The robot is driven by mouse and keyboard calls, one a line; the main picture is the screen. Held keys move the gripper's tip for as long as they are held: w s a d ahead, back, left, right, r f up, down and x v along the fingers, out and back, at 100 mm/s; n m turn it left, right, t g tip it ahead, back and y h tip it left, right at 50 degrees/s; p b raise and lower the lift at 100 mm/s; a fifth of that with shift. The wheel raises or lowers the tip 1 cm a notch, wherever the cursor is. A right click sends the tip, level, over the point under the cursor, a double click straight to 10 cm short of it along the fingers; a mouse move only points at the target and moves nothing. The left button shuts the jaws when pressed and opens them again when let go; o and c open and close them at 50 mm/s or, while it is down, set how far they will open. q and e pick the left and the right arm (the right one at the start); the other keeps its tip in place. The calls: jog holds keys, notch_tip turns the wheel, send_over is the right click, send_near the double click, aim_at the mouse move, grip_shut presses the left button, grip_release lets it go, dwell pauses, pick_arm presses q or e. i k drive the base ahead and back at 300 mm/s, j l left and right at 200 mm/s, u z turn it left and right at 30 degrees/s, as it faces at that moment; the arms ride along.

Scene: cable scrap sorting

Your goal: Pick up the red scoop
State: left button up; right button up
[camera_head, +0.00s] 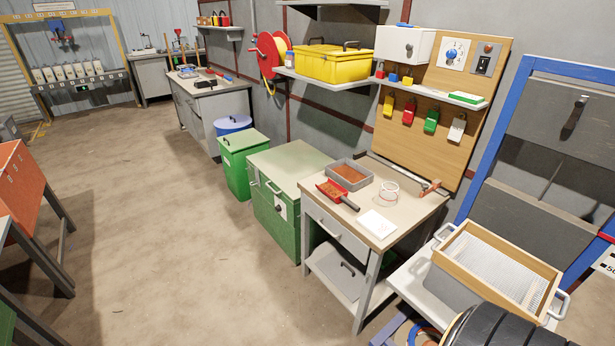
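The red scoop (333,192) lies on the beige top of a small grey workbench (413,207), right of the picture's middle. Its dark handle points to the lower right, toward the bench's front edge. Brownish material seems to lie in its pan. The scoop is just in front of a grey tray (349,174) filled with reddish-brown material; I cannot tell whether they touch. Neither of my grippers shows in this view.
A clear round container (388,193) and a white flat item (377,224) share the bench top. A green cabinet (290,165) adjoins it on the left. A wooden-framed sieve (497,267) stands to the right. Open floor (185,240) lies in front.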

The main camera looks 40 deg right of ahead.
aim_at(333, 191)
jog(key=i+j+z, duration=0.1)
jog(key=i+z, duration=0.3)
jog(key=i, duration=0.15)
jog(key=i+j+z, duration=0.25)
jog(key=i+z, duration=0.15)
jog(key=i, duration=0.15)
jog(key=i+j+z, duration=0.65)
jog(key=z, duration=0.2)
jog(key=i+j+z, duration=0.55)
jog(key=z, duration=0.25)
jog(key=i+j+z, duration=0.15)
jog(key=j+z, duration=0.25)
jog(key=i+j+z, duration=0.1)
jog(key=j+z, duration=0.7)
jog(key=j, duration=0.15)
